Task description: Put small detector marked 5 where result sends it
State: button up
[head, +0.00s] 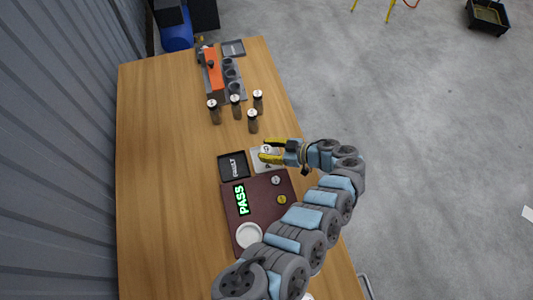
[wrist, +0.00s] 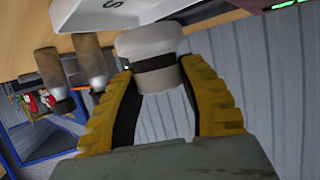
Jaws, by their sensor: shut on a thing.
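My gripper (head: 268,151) has its yellow fingers shut on a small white detector (head: 267,149). In the wrist view the detector (wrist: 149,48) is a pale cylinder with a dark band between the fingers (wrist: 160,100); no number is legible there. It is at the pale tray (head: 257,166), which shows a letter S in the wrist view (wrist: 90,12). Whether it touches the tray is unclear. Left of this tray is a black tray marked FAULT (head: 225,169). The dark red panel (head: 261,219) has a display (head: 240,199) glowing green with PASS.
Several dark bottles with white caps (head: 252,121) stand beyond the trays. Behind them is a grey rack (head: 238,88) with an orange part (head: 213,69). A white round disc (head: 248,235) sits on the panel. The table's left side (head: 155,170) is clear.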

jog(key=shift+w+f, duration=0.15)
jog(key=shift+f, duration=0.1)
jog(key=shift+w+f+b, duration=0.1)
jog(key=shift+f+b, duration=0.7)
jog(key=shift+f, duration=0.7)
jog(key=shift+f, duration=0.15)
jog(key=o, duration=1.1)
jog(key=shift+r, duration=0.25)
jog(key=b+v, duration=0.1)
jog(key=v, duration=1.1)
jog(key=shift+f, duration=0.1)
